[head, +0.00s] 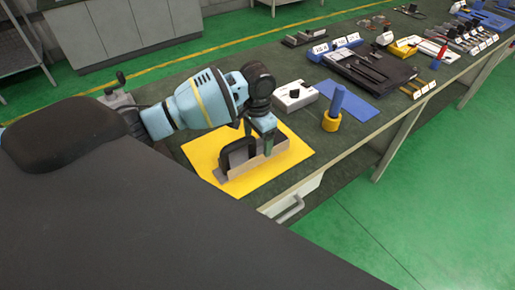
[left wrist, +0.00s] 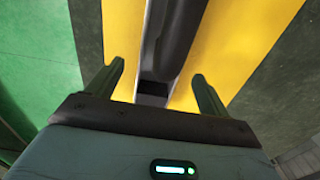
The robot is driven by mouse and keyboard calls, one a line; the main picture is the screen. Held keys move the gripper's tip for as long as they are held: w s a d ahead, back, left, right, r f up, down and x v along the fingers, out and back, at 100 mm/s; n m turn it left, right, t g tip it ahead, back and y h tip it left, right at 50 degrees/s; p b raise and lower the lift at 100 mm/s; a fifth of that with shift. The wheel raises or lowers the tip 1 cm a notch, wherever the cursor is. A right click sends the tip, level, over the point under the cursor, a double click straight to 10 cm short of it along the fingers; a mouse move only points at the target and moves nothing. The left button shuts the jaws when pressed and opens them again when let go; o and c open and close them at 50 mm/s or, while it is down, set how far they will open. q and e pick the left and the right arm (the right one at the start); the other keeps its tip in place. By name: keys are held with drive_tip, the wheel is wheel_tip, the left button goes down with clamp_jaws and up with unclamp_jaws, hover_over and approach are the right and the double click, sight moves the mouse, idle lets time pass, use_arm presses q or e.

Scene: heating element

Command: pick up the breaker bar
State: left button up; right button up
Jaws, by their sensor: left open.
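A black bar-like part (head: 238,153) stands in a grey-brown angled holder (head: 250,167) on a yellow mat (head: 208,150). I cannot tell for certain that this part is the breaker bar. My left gripper (head: 260,140) points down over the right end of the holder. In the left wrist view, the open fingers of my left gripper (left wrist: 158,74) stand on either side of the dark part (left wrist: 172,45) and the grey holder, with gaps at both sides. In the head view the gripper hides part of the holder. My right gripper is not in view.
A blue mat (head: 358,106), a black tray (head: 370,75) and several tools lie farther along the bench. A drawer handle (head: 291,210) sticks out in front.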

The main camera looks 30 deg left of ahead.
use_arm(q)
drive_tip(key=shift+f, duration=1.25)
drive_tip(key=shift+r, duration=0.1)
drive_tip(key=c, duration=1.4)
drive_tip(key=shift+r, duration=0.5)
wheel_tip(320, 180, up, 3)
drive_tip(key=shift+f, duration=0.1)
drive_tip(key=s, duration=0.5)
drive_tip(key=s+d, duration=0.1)
drive_tip(key=s, duration=0.4)
drive_tip(key=s+d+r, duration=0.1)
drive_tip(key=s, duration=0.4)
drive_tip(key=shift+s+d, duration=0.25)
drive_tip(key=shift+s, duration=0.15)
